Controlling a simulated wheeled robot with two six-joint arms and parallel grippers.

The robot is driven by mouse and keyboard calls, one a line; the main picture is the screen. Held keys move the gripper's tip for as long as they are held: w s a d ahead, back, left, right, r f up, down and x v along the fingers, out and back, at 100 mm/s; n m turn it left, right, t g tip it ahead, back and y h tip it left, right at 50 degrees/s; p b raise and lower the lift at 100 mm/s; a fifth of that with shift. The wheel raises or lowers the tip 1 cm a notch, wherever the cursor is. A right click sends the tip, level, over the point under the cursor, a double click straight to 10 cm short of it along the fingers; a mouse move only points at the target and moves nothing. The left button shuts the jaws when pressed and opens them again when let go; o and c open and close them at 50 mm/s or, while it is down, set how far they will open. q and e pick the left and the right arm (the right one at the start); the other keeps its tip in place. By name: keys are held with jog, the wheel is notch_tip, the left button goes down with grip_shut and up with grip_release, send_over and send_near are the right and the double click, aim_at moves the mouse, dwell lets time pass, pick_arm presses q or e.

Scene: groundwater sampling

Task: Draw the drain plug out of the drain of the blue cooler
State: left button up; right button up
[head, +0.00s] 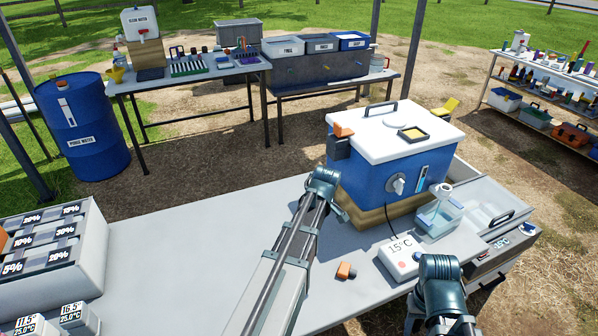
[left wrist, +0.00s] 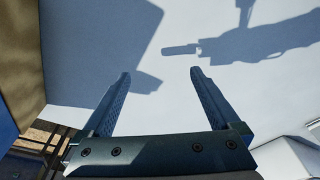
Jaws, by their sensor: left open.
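The blue cooler (head: 372,175) with a white lid stands on a wooden base on the grey table. A round white and grey fitting (head: 397,184) is on its front face; I cannot tell whether this is the drain with its plug. A dark block with an orange top (head: 343,131) is on the cooler's left side. My left gripper (left wrist: 160,73) is open and empty, over the pale tabletop beside the cooler. In the head view its wrist mostly hides the fingers. My right arm's end is at the lower right; its fingers are not clear.
A small orange and dark piece (head: 345,271) lies on the table in front of the cooler. A white 15°C display (head: 402,257) and a clear container (head: 440,216) stand at the right. The table's middle left is clear; a labelled rack (head: 92,252) stands far left.

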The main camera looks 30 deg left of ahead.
pick_arm(q)
jog(key=w+a+r+m+t+y+p, duration=0.1)
jog(key=w+a+r+y+p, duration=0.1)
jog(key=r, duration=0.5)
jog(key=w+a+r+m+t+y+p, duration=0.1)
jog(key=a+r+m+t+y+p, duration=0.1)
jog(key=a+r+y+p, duration=0.2)
jog(key=shift+w+r+y+p, duration=0.35)
jog(key=shift+r+p, duration=0.9)
jog(key=shift+r, duration=1.05)
jog(key=shift+a, duration=0.1)
jog(key=s+d+f+m+g+h, duration=0.1)
jog(key=s+d+f+m+h, duration=0.1)
jog(key=s+d+m, duration=0.4)
jog(key=s+d+f+m+g+h, duration=0.1)
jog(key=s+d+m, duration=0.5)
jog(key=d, duration=0.9)
jog(key=s+d+f+m+g+h, duration=0.1)
jog(key=s+d+f+m+h, duration=0.2)
jog(key=s+d+m, duration=0.3)
jog(key=s+d+h, duration=0.1)
jog(key=d, duration=0.3)
jog(key=shift+d+f, duration=0.15)
jog(key=shift+f, duration=0.15)
jog(key=shift+h, duration=0.25)
